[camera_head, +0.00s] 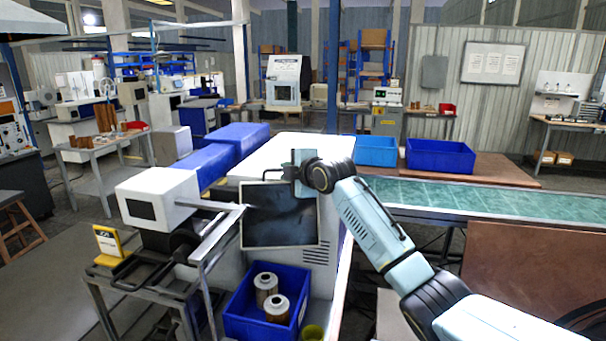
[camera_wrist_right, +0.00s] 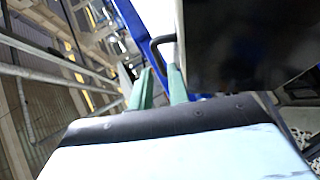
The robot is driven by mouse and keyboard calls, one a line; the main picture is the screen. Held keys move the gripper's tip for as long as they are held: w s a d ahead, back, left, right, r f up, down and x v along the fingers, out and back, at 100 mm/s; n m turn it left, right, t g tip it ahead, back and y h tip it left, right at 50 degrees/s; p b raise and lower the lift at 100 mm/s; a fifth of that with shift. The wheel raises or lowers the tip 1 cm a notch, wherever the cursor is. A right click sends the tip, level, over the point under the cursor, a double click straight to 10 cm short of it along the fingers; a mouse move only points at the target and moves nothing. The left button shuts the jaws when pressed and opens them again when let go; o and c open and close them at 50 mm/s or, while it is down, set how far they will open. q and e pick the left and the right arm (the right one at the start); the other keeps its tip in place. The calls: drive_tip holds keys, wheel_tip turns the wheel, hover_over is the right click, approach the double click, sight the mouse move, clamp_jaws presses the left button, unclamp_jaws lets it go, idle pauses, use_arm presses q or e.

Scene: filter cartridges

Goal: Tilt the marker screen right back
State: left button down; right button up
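The marker screen (camera_head: 279,222) is a dark flat panel in a pale frame, standing steeply on the front of the white machine in the head view. In the right wrist view its dark face (camera_wrist_right: 245,45) fills the upper right. A black handle (camera_head: 272,174) is at its top edge, also seen in the wrist view (camera_wrist_right: 158,46). My right gripper (camera_head: 288,172) is at this top edge. Its two green fingers (camera_wrist_right: 161,76) appear close on either side of the handle, shut on it. My left gripper is not in view.
A blue bin (camera_head: 240,325) with filter cartridges (camera_head: 277,308) stands below the screen. A white box-shaped unit (camera_head: 160,197) on a metal frame is close at left. Blue trays (camera_head: 440,157) and a green conveyor (camera_head: 480,198) are at right.

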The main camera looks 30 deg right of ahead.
drive_tip(key=b+v, duration=0.1)
drive_tip(key=v, duration=0.6)
drive_tip(key=shift+s, duration=0.4)
drive_tip(key=shift+r, duration=0.15)
